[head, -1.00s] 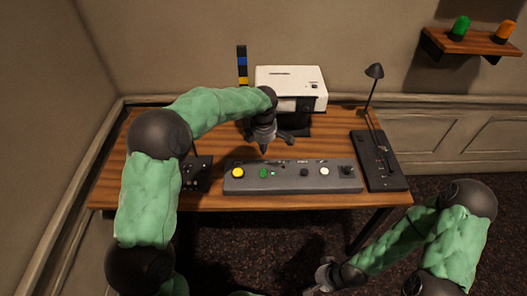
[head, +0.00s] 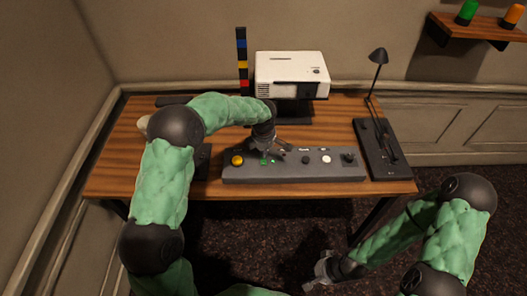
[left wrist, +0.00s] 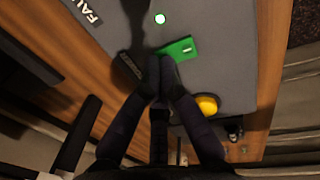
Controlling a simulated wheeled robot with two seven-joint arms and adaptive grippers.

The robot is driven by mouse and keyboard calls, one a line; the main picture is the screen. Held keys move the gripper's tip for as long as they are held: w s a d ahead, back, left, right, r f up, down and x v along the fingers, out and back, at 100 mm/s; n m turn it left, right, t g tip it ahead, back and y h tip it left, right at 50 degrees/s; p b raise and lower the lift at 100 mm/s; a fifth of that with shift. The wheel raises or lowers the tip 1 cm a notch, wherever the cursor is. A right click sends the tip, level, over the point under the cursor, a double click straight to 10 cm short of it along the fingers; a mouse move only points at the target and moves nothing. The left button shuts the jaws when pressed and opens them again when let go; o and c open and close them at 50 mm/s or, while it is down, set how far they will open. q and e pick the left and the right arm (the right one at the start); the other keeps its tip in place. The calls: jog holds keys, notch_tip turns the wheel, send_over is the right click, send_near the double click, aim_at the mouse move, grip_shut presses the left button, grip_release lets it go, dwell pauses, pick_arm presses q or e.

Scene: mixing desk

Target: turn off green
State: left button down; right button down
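The grey control panel (head: 215,178) lies along the front of the desk. Its green switch (left wrist: 184,47) shows in the left wrist view; in the head view it is small and partly covered by my left gripper (head: 266,150). A round light (left wrist: 160,18) with a green rim glows beside the switch. In the left wrist view my left gripper (left wrist: 160,78) has its fingertips together at the switch's near edge; I cannot tell whether they touch it. My right gripper (head: 318,274) hangs low in front of the desk, away from the panel, its fingers unclear.
A yellow button (head: 237,160) sits next to the green switch, close to my left fingers. Black and white knobs (head: 326,159) line the panel's right side. A white projector (head: 291,72) and a lamp (head: 377,57) stand behind. Green (head: 467,12) and orange (head: 507,27) beacons sit on a wall shelf.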

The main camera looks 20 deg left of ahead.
pick_arm(q)
jog(key=shift+f, duration=0.45)
jog(key=shift+s+d+b, duration=0.1)
jog(key=shift+s+b, duration=0.2)
jog(key=shift+s, duration=0.05)
jog(key=shift+s+d+r, duration=0.1)
jog(key=shift+s+r, duration=0.15)
jog(key=shift+s, duration=0.1)
jog(key=shift+r, duration=0.1)
